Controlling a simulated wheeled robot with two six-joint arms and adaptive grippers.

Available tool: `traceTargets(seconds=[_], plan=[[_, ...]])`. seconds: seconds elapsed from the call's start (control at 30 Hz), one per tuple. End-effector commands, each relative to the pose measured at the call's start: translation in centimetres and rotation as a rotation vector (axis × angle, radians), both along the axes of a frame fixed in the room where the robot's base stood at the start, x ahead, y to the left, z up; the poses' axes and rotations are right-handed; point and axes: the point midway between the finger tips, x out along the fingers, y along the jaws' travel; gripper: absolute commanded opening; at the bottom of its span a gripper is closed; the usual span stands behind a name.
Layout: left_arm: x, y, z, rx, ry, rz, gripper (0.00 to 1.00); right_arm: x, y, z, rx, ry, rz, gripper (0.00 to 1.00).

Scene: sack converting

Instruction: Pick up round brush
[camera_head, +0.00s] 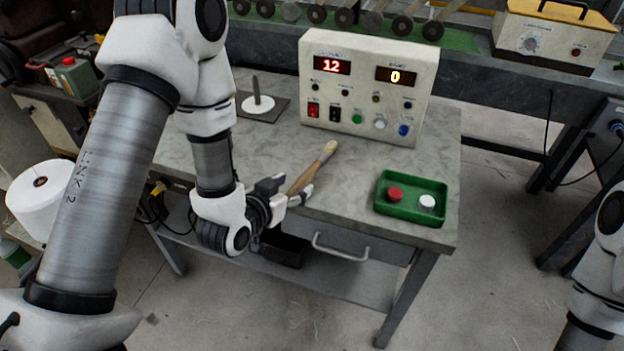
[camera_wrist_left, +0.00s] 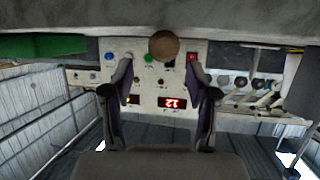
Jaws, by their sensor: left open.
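The round brush (camera_head: 316,166) has a brown wooden handle and a pale bristle tip. It lies near the table's front edge, its bristles pointing toward the control box. My left gripper (camera_head: 291,193) is at the handle end, at the front edge of the table. In the left wrist view, the gripper (camera_wrist_left: 161,76) has its two fingers spread apart. A round brown end, seemingly the brush handle (camera_wrist_left: 164,45), shows above and between the fingertips in that picture. Whether a finger touches it I cannot tell. My right gripper is out of view.
The control box (camera_head: 366,85) with red displays stands at the back of the grey table (camera_head: 260,150). A green tray (camera_head: 411,214) with a red and a white piece sits at the right. A spindle on a dark plate (camera_head: 258,104) stands at the back left.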

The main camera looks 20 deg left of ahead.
Motion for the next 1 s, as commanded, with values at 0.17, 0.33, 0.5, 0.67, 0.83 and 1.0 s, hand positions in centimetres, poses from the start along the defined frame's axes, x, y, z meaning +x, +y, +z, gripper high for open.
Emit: traceTargets(seconds=[0.17, 0.33, 0.5, 0.67, 0.83, 1.0], plan=[[1.9, -0.1, -0.5, 0.002, 0.002, 0.001, 0.58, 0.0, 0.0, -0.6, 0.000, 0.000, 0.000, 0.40], [4.8, -0.3, -1.6, 0.002, 0.003, 0.001, 0.58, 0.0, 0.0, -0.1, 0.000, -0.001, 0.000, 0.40], [5.5, -0.4, -2.0, 0.001, 0.005, 0.001, 0.58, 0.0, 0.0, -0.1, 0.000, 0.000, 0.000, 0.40], [5.5, -0.4, -2.0, 0.000, 0.005, 0.002, 0.41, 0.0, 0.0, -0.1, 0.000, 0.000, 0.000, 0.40], [5.5, -0.4, -2.0, 0.000, 0.005, 0.002, 0.00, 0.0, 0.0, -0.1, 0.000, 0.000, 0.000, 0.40], [5.5, -0.4, -2.0, 0.000, 0.005, 0.002, 0.00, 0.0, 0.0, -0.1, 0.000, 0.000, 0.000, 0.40]])
